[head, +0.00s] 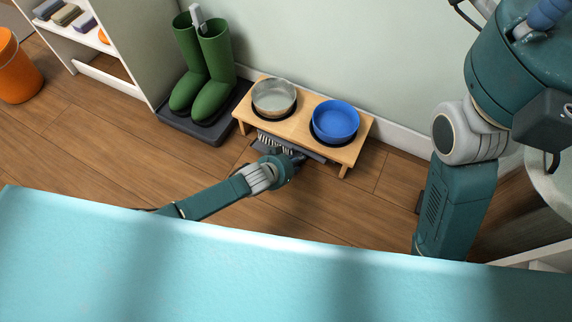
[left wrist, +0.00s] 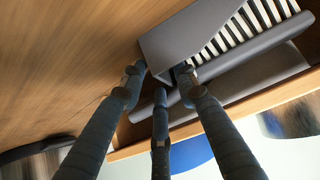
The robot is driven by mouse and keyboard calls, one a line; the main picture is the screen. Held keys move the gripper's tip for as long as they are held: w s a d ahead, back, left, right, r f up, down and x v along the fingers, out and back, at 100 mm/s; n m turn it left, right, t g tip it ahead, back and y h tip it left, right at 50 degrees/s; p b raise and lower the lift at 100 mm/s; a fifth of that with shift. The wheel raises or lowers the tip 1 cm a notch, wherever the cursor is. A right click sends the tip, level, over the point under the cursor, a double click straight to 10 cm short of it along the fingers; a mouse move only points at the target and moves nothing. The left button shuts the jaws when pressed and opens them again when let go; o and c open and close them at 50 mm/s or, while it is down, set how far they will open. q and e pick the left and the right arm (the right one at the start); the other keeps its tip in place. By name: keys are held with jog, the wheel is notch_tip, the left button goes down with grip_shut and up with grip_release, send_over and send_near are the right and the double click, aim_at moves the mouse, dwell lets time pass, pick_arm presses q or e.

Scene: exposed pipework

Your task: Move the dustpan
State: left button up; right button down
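The dustpan (head: 309,153) is dark grey and lies at the front edge of the wooden bowl stand, partly under it. White bristles (head: 272,144) show beside it. My left gripper (head: 289,160) is right at it and hides part of it. In the left wrist view, a grey panel of the dustpan (left wrist: 190,32) and a grey bar lie just past the fingertips. The fingers of my left gripper (left wrist: 160,78) are spread apart at the panel's near corner, with nothing clearly clamped between them. My right arm comes down on the right, but its gripper is out of view.
The bowl stand (head: 246,116) holds a metal bowl (head: 274,97) and a blue bowl (head: 335,121) against the wall. Green boots (head: 212,80) stand on a dark tray left of it. A pale blue surface (head: 250,275) fills the bottom.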

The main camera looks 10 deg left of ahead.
pick_arm(q)
jog(key=v, duration=1)
jog(key=shift+s+r, duration=0.25)
jog(key=shift+a, duration=0.1)
